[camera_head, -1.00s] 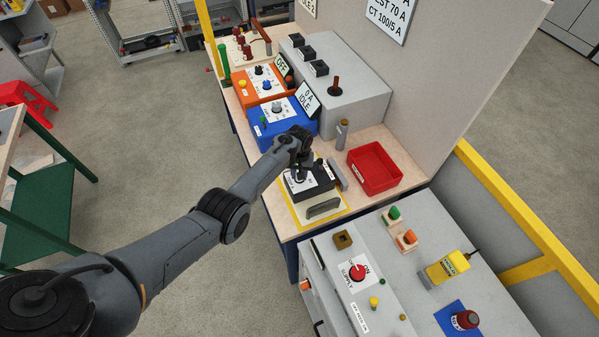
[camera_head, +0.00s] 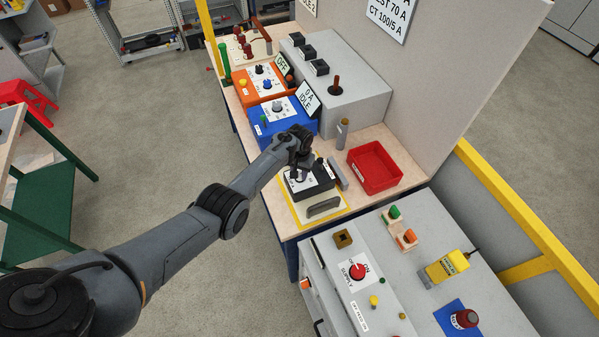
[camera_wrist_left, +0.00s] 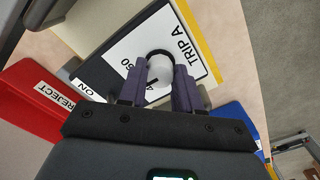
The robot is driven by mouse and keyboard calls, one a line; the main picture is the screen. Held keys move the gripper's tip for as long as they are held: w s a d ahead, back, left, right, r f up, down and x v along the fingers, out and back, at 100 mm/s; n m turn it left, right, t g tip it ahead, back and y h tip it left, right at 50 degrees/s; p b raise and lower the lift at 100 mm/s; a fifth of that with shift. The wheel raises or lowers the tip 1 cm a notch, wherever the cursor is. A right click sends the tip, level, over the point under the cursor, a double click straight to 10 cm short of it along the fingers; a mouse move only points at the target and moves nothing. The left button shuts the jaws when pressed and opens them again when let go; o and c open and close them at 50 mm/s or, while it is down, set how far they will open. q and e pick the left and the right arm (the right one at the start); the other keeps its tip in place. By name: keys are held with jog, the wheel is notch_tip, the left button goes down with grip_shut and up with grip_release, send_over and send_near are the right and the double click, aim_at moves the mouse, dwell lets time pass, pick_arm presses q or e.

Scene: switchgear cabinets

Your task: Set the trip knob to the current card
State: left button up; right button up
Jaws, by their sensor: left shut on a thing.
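The trip knob (camera_wrist_left: 160,68) is a pale round knob on a white dial plate marked TRIP A (camera_wrist_left: 178,38). Beside it I read 60 and part of another number; the fingers hide the rest, and I cannot tell where the knob points. The dial is on a dark relay box (camera_head: 322,190). My left gripper (camera_head: 301,175) reaches down over the box; in the left wrist view its fingers (camera_wrist_left: 160,85) are shut on the knob, one on each side. A card (camera_head: 389,16) on the back panel reads 70 A and CT 100/5 A, its top cut off. My right gripper is not in view.
The box sits on a yellow-bordered mat (camera_head: 333,212). A red tray (camera_head: 375,168) stands to its right, a blue tester (camera_head: 282,127) behind it, and a grey cylinder (camera_head: 342,133) between. A grey bench with a red supply knob (camera_head: 357,271) is in front.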

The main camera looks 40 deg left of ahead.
aim_at(300, 174)
pick_arm(q)
jog(key=o, duration=1.1)
jog(key=shift+c, duration=0.2)
jog(key=shift+r, duration=0.1)
jog(key=shift+r, duration=0.25)
notch_tip(300, 174, up, 10)
jog(key=p, duration=0.1)
